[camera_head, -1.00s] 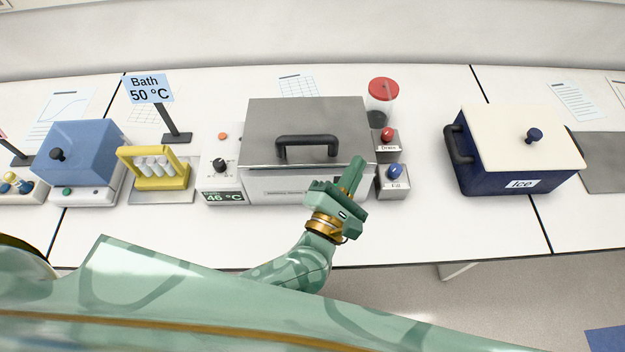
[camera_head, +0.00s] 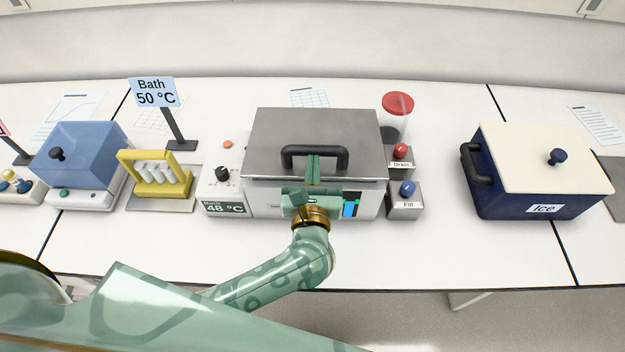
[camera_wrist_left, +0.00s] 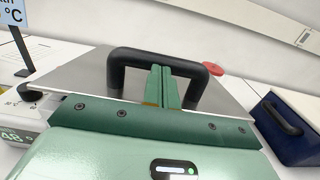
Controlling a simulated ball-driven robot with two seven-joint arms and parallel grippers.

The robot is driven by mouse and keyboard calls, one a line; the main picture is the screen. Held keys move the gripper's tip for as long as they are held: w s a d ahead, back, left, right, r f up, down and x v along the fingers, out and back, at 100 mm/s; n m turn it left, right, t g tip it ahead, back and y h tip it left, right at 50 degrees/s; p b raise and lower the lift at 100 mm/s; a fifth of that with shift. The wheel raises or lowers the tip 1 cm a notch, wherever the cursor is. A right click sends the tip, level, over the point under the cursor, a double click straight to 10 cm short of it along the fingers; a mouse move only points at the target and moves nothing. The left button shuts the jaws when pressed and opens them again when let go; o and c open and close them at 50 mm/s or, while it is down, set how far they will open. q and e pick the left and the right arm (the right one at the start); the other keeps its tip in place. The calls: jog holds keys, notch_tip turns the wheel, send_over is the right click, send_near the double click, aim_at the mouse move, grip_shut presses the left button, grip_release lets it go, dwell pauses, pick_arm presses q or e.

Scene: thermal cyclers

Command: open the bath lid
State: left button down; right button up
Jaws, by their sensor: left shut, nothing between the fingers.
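The bath is a white box with a grey metal lid (camera_head: 270,130), which lies closed on top. A black arched handle (camera_head: 296,151) stands on the lid; it also shows in the left wrist view (camera_wrist_left: 150,55). My left gripper (camera_head: 313,161) is shut and empty, its green fingers together at the handle, beneath the arch's bar as seen in the wrist view (camera_wrist_left: 163,72). Whether the fingers touch the handle I cannot tell. The bath's display (camera_head: 226,208) reads 48 °C. My right gripper is not in view.
A drain button (camera_head: 401,150) and a fill button (camera_head: 407,188) stand right of the bath, with a red-topped clear cylinder (camera_head: 397,112) behind. An ice box (camera_head: 540,160) is farther right. A yellow tube rack (camera_head: 157,180) and a blue-lidded device (camera_head: 78,150) stand left.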

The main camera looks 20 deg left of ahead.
pick_arm(q)
jog(key=shift+w+a+r, duration=0.15)
jog(key=shift+r, duration=0.05)
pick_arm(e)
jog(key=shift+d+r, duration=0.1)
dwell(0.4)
pick_arm(q)
jog(key=shift+r+p, duration=0.2)
jog(key=shift+p, duration=0.2)
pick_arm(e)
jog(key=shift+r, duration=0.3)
